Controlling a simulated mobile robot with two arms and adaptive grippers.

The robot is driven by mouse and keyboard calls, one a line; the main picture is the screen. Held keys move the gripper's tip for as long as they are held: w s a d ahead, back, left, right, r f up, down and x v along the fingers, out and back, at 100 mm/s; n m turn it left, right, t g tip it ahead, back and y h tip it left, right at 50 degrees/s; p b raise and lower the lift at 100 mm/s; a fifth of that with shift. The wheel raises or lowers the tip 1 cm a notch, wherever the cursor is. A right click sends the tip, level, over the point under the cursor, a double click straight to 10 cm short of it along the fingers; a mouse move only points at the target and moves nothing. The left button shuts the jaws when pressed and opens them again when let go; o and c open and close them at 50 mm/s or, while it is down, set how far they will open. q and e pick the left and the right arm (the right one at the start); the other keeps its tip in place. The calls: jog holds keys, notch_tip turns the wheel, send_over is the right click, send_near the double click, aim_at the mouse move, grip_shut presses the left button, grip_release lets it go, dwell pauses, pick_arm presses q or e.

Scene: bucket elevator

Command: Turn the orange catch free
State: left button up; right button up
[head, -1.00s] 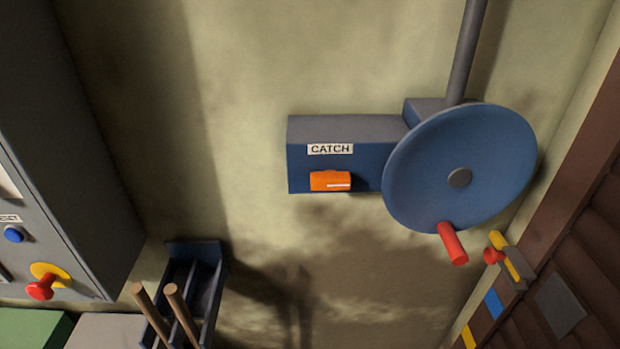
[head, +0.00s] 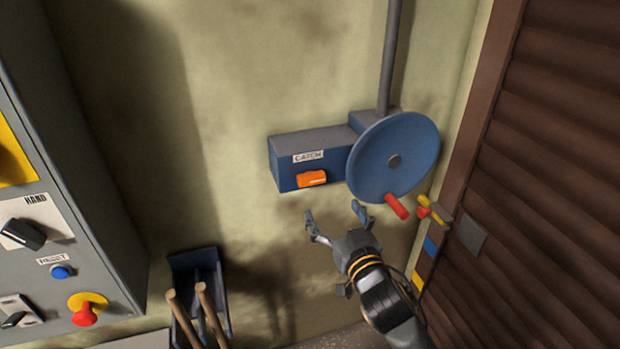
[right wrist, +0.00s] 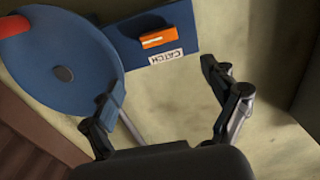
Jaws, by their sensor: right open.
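The orange catch (head: 312,179) is a small block with a pale line, on the front of a blue housing (head: 287,172) under a label reading CATCH. In the right wrist view the orange catch (right wrist: 158,37) lies beyond my fingers, above the middle. My right gripper (head: 334,212) is open and empty, below and slightly right of the catch, apart from it. Its two spread fingers also show in the right wrist view (right wrist: 162,95). My left gripper is not in view.
A blue handwheel (head: 375,150) with a red handle (head: 397,206) stands right of the catch, close to my right gripper. A grey control cabinet (head: 75,190) is at left. A blue holder (head: 195,262) with wooden handles is below. A brown shutter (head: 560,150) is at right.

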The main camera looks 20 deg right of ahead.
aim_at(313, 178)
jog(key=w+p, duration=0.3)
jog(key=w, duration=0.8)
jog(key=shift+a, duration=0.2)
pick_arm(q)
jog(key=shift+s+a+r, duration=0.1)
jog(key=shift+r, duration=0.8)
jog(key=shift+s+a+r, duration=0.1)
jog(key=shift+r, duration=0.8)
pick_arm(e)
jog(key=shift+w, duration=0.8)
jog(key=c, duration=1.2)
